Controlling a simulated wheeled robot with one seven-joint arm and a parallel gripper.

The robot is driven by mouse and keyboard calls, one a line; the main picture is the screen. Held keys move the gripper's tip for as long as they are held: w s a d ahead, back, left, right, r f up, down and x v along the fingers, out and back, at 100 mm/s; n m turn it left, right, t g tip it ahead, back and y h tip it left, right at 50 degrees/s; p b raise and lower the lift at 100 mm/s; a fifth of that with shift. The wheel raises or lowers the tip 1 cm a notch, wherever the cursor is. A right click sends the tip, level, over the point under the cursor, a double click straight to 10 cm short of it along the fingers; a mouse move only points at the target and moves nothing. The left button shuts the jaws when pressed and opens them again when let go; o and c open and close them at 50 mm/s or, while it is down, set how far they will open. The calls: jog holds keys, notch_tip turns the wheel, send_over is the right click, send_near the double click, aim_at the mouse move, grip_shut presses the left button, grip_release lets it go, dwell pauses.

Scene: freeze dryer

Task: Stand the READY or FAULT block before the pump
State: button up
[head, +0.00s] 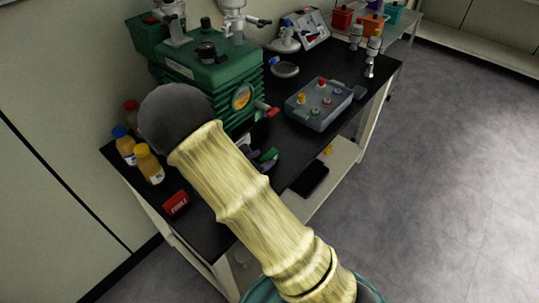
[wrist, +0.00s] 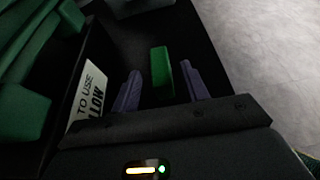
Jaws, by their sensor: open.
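A green block (wrist: 162,74) stands on the black bench top between the two purple fingers of my gripper (wrist: 160,68) in the wrist view. The fingers are open, with a gap visible on each side of the block. In the head view the green block (head: 269,155) shows just past my arm, which hides most of my gripper. Any lettering on it is not visible. The red FAULT block (head: 176,204) is on the bench near its front left edge. The green pump (head: 208,73) with ribbed sides stands behind my arm.
Bottles with yellow (head: 150,164) and blue (head: 124,145) caps stand at the left. A grey control box (head: 319,103) is at the right of the bench. A white printed card (wrist: 88,92) lies left of my gripper. A lower shelf (head: 340,158) is beneath.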

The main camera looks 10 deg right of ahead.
jog(key=v, duration=0.6)
jog(key=shift+f, duration=0.1)
jog(key=shift+d, duration=0.15)
jog(key=s+d+m+g, duration=0.1)
jog(key=s+d+m, duration=0.1)
jog(key=s+d+m+g+y, duration=0.1)
jog(key=s+d+m+g, duration=0.3)
jog(key=m, duration=0.1)
jog(key=shift+s+d+r, duration=0.1)
jog(key=shift+s+r, duration=0.05)
jog(key=shift+r, duration=0.1)
jog(key=s+r+m+y, duration=0.3)
jog(key=s+m+y, duration=0.1)
jog(key=m, duration=0.5)
jog(key=s+d+r+m+y, duration=0.1)
jog(key=s+r+m+y, duration=0.2)
jog(key=m, duration=0.6)
jog(key=s+y, duration=0.1)
jog(key=y, duration=0.1)
jog(key=shift+y, duration=0.4)
jog(key=shift+s+d, duration=0.1)
jog(key=shift+d, duration=0.05)
